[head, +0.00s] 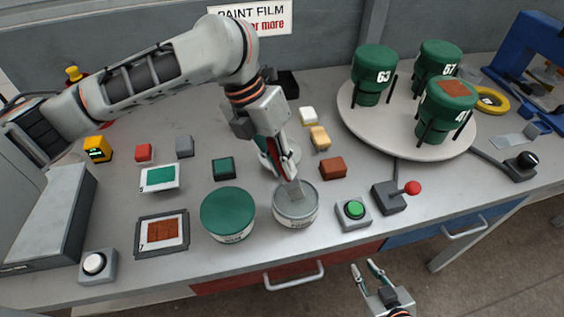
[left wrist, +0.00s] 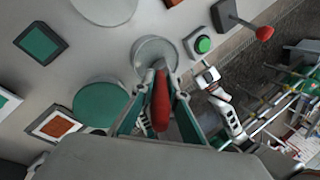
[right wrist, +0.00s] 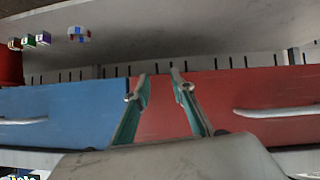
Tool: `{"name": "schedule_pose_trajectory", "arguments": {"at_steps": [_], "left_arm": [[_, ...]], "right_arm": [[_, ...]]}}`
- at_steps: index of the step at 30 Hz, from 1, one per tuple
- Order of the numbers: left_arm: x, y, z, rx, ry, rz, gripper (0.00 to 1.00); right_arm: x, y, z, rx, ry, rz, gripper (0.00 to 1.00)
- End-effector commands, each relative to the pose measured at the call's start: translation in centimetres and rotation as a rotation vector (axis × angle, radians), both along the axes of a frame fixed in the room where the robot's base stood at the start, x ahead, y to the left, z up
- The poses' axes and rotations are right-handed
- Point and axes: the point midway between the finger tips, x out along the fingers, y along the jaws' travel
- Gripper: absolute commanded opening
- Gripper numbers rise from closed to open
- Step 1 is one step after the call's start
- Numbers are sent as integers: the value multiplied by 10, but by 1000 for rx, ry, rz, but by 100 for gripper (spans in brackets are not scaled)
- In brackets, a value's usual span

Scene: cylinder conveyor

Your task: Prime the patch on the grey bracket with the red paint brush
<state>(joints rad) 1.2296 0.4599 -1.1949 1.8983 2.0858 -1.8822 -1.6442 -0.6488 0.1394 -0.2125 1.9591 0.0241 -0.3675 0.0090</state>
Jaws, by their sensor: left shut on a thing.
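My left gripper (head: 280,158) is shut on the red paint brush (head: 287,167), whose handle also shows in the left wrist view (left wrist: 161,103). The brush points down and its tip is at the top of a grey-topped tin (head: 308,203); I cannot tell how deep it reaches. The tin also shows in the left wrist view (left wrist: 152,49). A brown patch (head: 453,88) lies on top of a green drum (head: 436,125) on the round turntable. I cannot make out a grey bracket. My right gripper (head: 369,272) is open and empty in front of the bench.
A green-topped tin (head: 228,210) stands left of the grey one. A green button (head: 354,209) and a red-knobbed lever (head: 412,188) stand to the right. The turntable (head: 395,132) bears two other green drums. Sample cards (head: 146,248) and small blocks lie left.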

Motion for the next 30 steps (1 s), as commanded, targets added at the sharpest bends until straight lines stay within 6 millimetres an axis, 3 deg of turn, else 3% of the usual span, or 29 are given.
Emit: {"name": "schedule_pose_trajectory", "arguments": {"at_steps": [30], "left_arm": [[-1,0,-2,3,3,0,0]], "right_arm": [[1,0,7,1,-2,0,24]]}}
